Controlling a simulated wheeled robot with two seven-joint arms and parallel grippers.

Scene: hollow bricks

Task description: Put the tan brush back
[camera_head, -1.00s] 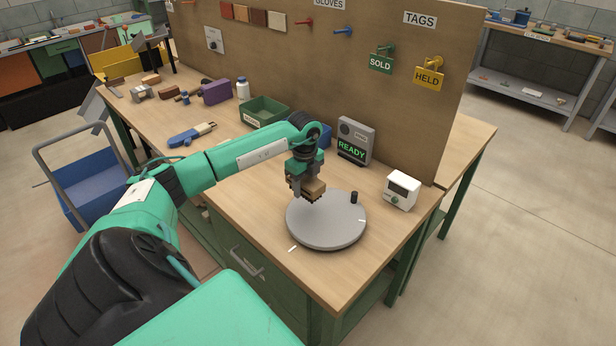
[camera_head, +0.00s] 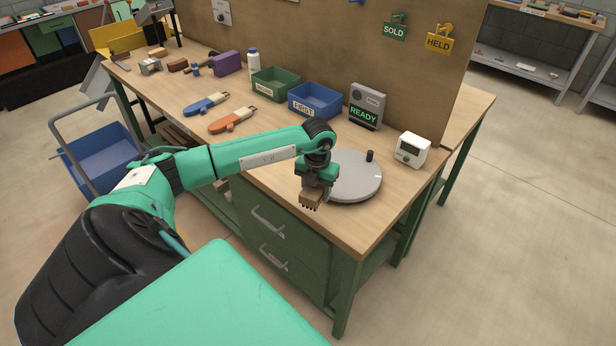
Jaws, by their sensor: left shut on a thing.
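My left gripper (camera_head: 313,190) points down and is shut on a small tan block, which I take to be the tan brush (camera_head: 310,198). The fingers hide part of the brush. Dark bits show along its lower edge. Gripper and brush are at the bench's front edge, just left of and in front of the round grey turntable (camera_head: 352,182). The brush appears clear of any surface. My right gripper is out of view.
On the wooden bench (camera_head: 385,222) lie an orange-handled tool (camera_head: 231,120) and a blue-handled tool (camera_head: 205,104). Behind are a green bin (camera_head: 275,86), a blue bin marked FIRST (camera_head: 315,103), a READY display (camera_head: 366,108) and a white timer (camera_head: 411,150). Green drawers (camera_head: 270,225) are below.

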